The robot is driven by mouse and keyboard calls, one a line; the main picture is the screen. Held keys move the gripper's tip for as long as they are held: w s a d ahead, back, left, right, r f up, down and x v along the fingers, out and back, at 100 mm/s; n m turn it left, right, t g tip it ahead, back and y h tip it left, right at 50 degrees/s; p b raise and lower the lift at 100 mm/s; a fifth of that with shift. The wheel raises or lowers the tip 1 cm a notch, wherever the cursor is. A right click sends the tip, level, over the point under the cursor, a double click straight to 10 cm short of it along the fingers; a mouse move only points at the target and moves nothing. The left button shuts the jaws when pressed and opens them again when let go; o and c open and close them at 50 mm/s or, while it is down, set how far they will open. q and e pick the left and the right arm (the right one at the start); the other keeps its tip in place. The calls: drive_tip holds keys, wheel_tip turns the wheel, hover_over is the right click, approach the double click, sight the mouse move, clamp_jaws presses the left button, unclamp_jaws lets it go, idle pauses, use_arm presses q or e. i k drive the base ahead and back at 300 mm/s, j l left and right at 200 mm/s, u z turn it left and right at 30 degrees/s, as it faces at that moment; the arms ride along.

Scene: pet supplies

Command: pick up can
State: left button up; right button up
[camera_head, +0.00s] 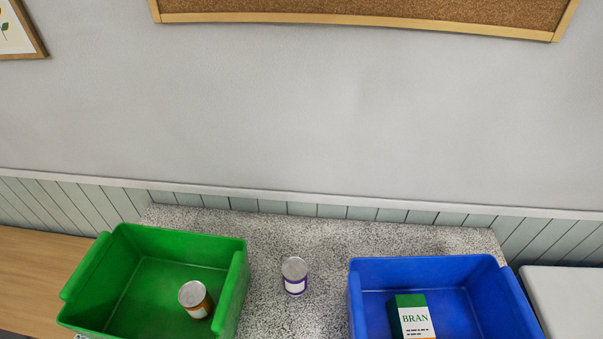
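A can (295,276) with a silver lid and a purple and white label stands upright on the speckled countertop (300,221), between two bins. A second can (196,299), with a silver lid and an orange and white label, is inside the green bin (243,285) near its right wall. Neither of my grippers shows in the head view.
The green bin stands at the left and a blue bin (428,267) at the right. A green and white BRAN box (412,318) is in the blue bin. The counter around the purple can is clear. A wall (300,120) rises behind the counter.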

sight(295, 269)
drive_tip(key=u, duration=1.3)
drive_tip(key=z, duration=1.15)
drive_tip(key=i+j+u, duration=0.1)
drive_tip(key=u, duration=0.3)
drive_tip(key=i+u, duration=0.4)
drive_tip(key=k, duration=0.1)
